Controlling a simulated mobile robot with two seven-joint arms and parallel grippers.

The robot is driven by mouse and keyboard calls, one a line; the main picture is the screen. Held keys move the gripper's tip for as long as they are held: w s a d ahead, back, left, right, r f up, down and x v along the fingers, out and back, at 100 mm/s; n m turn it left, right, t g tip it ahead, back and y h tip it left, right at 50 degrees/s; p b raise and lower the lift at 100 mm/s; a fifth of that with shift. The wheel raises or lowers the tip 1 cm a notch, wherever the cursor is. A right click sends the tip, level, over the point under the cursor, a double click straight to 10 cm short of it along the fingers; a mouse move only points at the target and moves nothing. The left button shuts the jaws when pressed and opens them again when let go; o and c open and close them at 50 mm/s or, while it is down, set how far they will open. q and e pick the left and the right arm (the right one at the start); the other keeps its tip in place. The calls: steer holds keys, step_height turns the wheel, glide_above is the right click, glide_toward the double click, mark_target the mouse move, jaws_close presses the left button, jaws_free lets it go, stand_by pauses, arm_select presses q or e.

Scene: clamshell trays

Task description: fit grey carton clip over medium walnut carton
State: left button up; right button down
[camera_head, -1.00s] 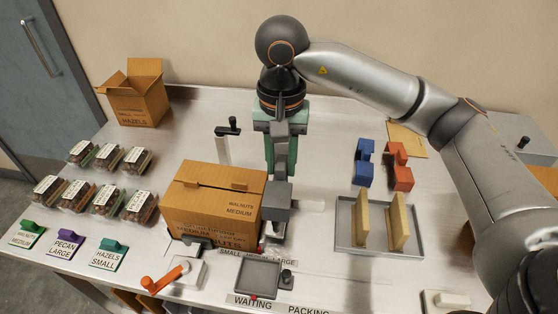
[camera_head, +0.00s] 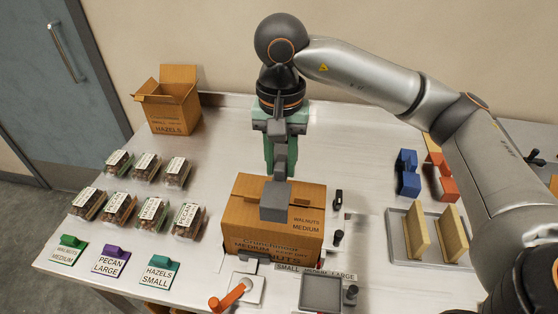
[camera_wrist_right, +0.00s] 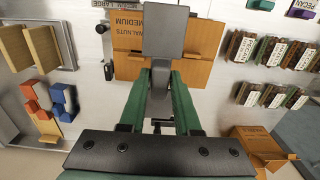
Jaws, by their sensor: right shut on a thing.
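The medium walnut carton (camera_head: 240,220) is a brown box marked "WALNUTS MEDIUM", its top flaps closed, standing at the middle front of the table. It also shows in the right wrist view (camera_wrist_right: 203,40), partly hidden. The grey carton clip (camera_head: 274,203) is a dark grey block with a narrower stem. My right gripper (camera_head: 281,155) is shut on the clip's stem. The clip appears over the carton's top; whether it touches the carton I cannot tell. The right wrist view shows the clip (camera_wrist_right: 165,30) beyond the green fingers, overlapping the carton. My left gripper is not in view.
Several nut clamshells (camera_head: 152,209) and label blocks (camera_head: 111,262) stand at left, with an open hazels carton (camera_head: 175,115) behind. Blue (camera_head: 408,175) and orange (camera_head: 447,187) clips and a grey tray (camera_head: 404,252) with tan panels are at right. An orange-handled lever (camera_head: 230,295) stands in front.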

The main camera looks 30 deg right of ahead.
mark_target(276, 177)
steer(key=shift+w+a, duration=0.3)
steer(key=shift+a, duration=0.05)
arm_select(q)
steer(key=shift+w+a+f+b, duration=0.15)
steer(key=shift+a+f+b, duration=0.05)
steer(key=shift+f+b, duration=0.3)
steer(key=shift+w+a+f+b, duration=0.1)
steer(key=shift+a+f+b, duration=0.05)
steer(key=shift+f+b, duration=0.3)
arm_select(e)
steer(key=shift+f, duration=1.8)
arm_select(q)
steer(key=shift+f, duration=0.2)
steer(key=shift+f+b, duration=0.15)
steer(key=shift+b, duration=0.25)
arm_select(e)
steer(key=shift+f, duration=0.15)
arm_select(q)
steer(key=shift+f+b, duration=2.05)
arm_select(e)
steer(key=shift+f, duration=2.1)
steer(key=c, duration=0.5)
jaws_free()
steer(key=shift+c, duration=0.2)
steer(key=shift+r, duration=0.15)
